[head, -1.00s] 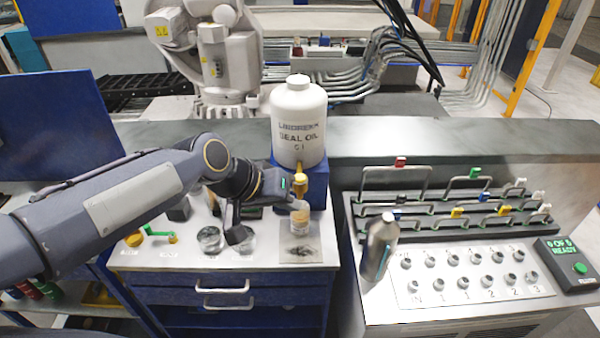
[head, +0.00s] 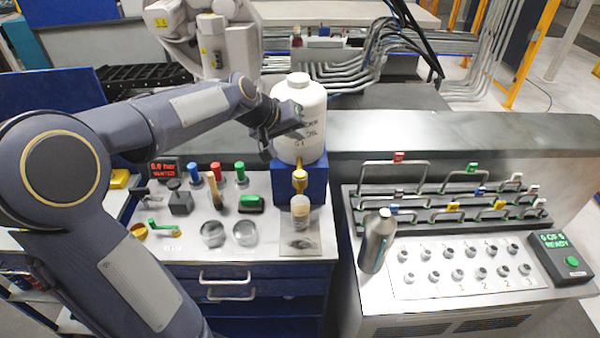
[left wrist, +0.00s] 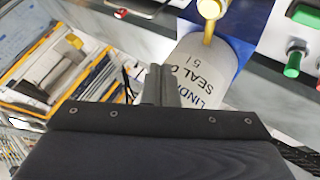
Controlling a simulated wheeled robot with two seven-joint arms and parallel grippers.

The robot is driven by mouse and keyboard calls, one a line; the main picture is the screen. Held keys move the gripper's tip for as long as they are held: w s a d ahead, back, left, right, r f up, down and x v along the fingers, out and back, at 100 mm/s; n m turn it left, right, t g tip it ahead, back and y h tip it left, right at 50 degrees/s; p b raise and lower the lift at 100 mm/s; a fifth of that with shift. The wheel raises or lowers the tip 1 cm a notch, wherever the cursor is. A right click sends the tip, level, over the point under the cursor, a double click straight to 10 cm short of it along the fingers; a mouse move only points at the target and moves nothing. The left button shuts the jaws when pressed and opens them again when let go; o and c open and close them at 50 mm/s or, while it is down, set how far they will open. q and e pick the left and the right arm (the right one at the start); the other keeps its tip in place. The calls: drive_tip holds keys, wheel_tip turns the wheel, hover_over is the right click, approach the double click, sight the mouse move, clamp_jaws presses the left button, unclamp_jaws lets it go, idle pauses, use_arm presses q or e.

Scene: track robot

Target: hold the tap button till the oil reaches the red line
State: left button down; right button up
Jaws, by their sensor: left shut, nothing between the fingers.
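The white seal oil bottle (head: 299,95) stands on a blue stand (head: 311,189) in the head view. A brass tap (head: 300,179) sticks out below it. A small clear cup (head: 300,209) stands under the tap, with something yellowish in it; the red line and exact level are too small to tell. My left gripper (head: 293,128) is shut and empty, in front of the bottle and above the tap, covering part of the label. In the left wrist view the gripper (left wrist: 158,88) points at the bottle (left wrist: 200,72), with the tap (left wrist: 209,22) beyond. The tap button is not clearly distinguishable.
A metal flask (head: 377,242) stands on the right bench, beside a rack of handles (head: 440,212) and a panel of sockets (head: 470,270).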

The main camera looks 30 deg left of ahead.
sight(297, 175)
use_arm(q)
wheel_tip(297, 175, down, 8)
drive_tip(key=b, duration=0.6)
drive_tip(key=shift+b, duration=0.35)
drive_tip(key=shift+f+b, duration=0.35)
drive_tip(key=shift+f, duration=0.05)
idle(1.1)
drive_tip(key=shift+f+b, duration=0.4)
drive_tip(key=shift+b, duration=0.05)
drive_tip(key=shift+f+b, duration=0.45)
idle(0.5)
drive_tip(key=shift+r, duration=0.1)
idle(1.3)
drive_tip(key=shift+r+p, duration=0.7)
drive_tip(key=shift+r, duration=0.1)
